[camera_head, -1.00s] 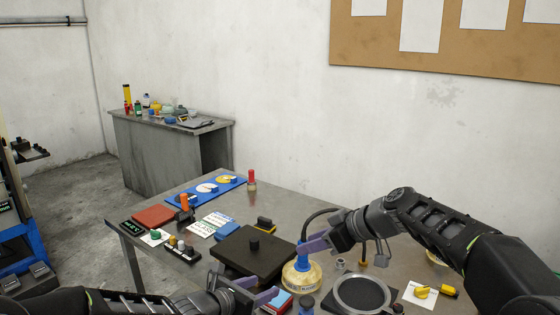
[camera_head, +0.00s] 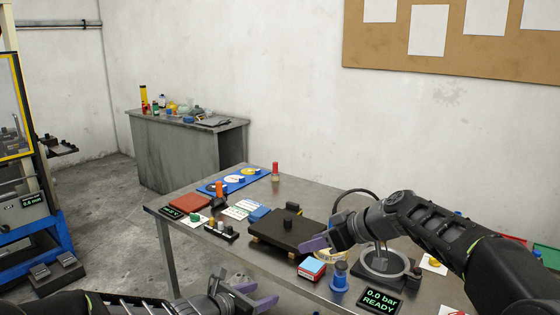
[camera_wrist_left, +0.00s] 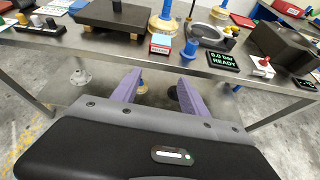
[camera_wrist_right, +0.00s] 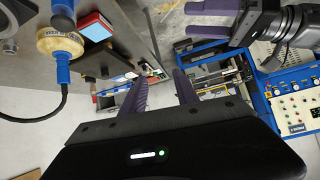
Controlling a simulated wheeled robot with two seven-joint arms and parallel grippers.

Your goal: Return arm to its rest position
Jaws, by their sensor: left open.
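My left gripper (camera_head: 264,293) is low at the front in the head view. In the left wrist view (camera_wrist_left: 159,78) its purple fingers are apart and empty, over the floor in front of the table edge. My right arm (camera_head: 430,220) reaches in from the right. Its gripper (camera_head: 310,245) overlaps the right side of the black plate (camera_head: 280,234) in the head view. In the right wrist view (camera_wrist_right: 159,76) its fingers are spread with nothing between them. A yellow round tool (camera_wrist_right: 62,42) with a blue fitting stands apart from them; my right gripper partly hides it in the head view.
On the metal table (camera_head: 180,236) stand a red-and-blue box (camera_head: 311,268), a blue peg (camera_head: 340,277), a ring fixture (camera_head: 386,265) and a pressure display (camera_head: 380,301). The table's front edge lies close ahead.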

